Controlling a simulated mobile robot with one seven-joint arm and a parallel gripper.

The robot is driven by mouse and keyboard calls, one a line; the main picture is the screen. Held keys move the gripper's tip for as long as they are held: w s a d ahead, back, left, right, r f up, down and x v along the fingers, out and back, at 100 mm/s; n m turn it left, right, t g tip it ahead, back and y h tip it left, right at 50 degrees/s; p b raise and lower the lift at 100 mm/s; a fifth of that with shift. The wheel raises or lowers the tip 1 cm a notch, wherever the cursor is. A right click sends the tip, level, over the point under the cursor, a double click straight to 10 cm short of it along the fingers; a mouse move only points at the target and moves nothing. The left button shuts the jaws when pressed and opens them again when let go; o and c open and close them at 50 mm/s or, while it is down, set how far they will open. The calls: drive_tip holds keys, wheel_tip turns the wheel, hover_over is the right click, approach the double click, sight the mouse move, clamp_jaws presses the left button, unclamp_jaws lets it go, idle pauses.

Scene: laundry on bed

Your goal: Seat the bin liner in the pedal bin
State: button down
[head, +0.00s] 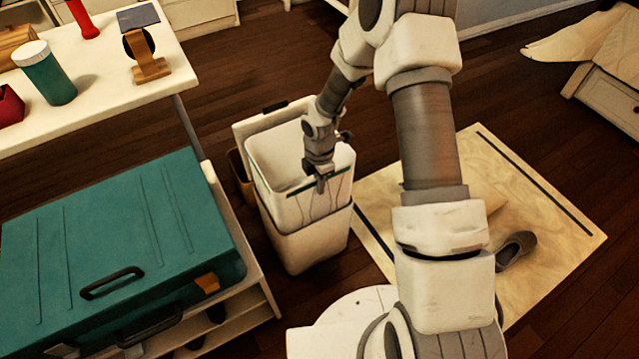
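The pedal bin (308,248) is a pale, cream-white bin standing on the wood floor left of centre, with its lid (272,119) raised at the back. The bin liner (295,207) is a white, open-topped bucket with a dark green strip along its front rim. Its lower part is inside the bin mouth and its upper part stands well above the bin's rim, slightly tilted. My gripper (321,186) points down at the liner's front rim and appears shut on it. The fingertips are small and partly hidden; the liner's bottom is hidden in the bin.
A teal suitcase (120,240) lies on a low white rack left of the bin. A white table (105,95) holds a green jar (48,75) and a small stand (148,65). A brown basket (240,172) is behind the bin. A mat (555,215) with a grey shoe (516,249) lies right.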

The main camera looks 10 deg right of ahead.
drive_tip(key=b, duration=0.4)
hover_over(320, 213)
drive_tip(key=shift+a+f, duration=0.1)
drive_tip(key=shift+f, duration=7.15)
drive_tip(key=c, duration=1)
unclamp_jaws()
wheel_tip(320, 213, up, 18)
drive_tip(key=p, duration=0.7)
drive_tip(key=shift+f, duration=0.25)
